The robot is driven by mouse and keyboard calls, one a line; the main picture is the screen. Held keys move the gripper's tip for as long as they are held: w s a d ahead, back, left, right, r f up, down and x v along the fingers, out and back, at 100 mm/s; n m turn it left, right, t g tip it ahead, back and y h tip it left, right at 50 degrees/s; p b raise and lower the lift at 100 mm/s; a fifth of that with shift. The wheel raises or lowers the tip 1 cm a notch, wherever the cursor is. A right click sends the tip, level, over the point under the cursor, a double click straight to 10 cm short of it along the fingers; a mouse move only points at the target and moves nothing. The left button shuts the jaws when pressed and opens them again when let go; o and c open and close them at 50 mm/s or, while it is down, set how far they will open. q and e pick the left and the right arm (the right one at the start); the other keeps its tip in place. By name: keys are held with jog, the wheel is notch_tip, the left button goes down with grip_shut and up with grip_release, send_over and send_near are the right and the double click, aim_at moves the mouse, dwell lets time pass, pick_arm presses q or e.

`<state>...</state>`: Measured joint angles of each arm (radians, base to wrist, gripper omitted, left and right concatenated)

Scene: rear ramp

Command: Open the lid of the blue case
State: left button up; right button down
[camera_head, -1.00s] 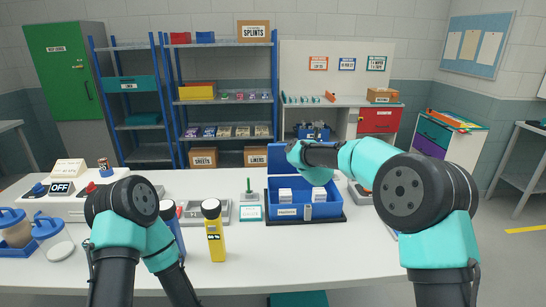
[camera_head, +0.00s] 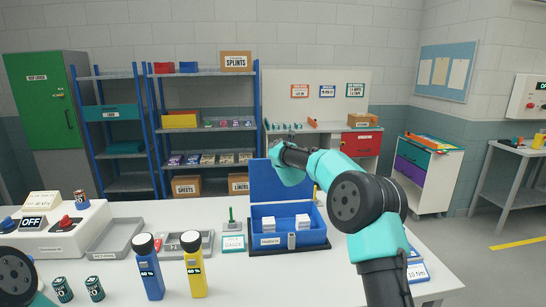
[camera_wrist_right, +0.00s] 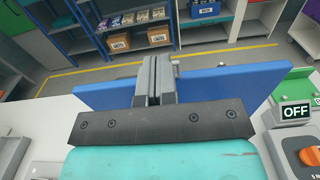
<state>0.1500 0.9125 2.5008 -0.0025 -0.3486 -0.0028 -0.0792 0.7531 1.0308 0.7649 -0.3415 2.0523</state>
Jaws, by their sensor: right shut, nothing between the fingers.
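The blue case (camera_head: 290,234) sits on a dark base on the white table in the head view, with white boxes inside. Its lid (camera_head: 268,182) stands raised at the back, so the case is open. My right gripper (camera_wrist_right: 153,78) is shut and empty. In the wrist view its fingers lie in front of the blue lid panel (camera_wrist_right: 225,88); whether they touch it I cannot tell. In the head view the right wrist is at the lid's upper right and the fingertips are hard to make out. My left gripper is out of view.
A blue bottle (camera_head: 149,268) and a yellow bottle (camera_head: 194,265) stand front left of the case. A grey tray (camera_head: 117,237), a green-handled tool (camera_head: 232,217) and a control box with an OFF display (camera_head: 33,222) are further left. The table front centre is clear.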

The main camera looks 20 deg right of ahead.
dwell(0.4)
jog(key=s+a, duration=0.2)
jog(key=s, duration=1.5)
jog(key=shift+s+a+r, duration=0.15)
jog(key=shift+a, duration=0.15)
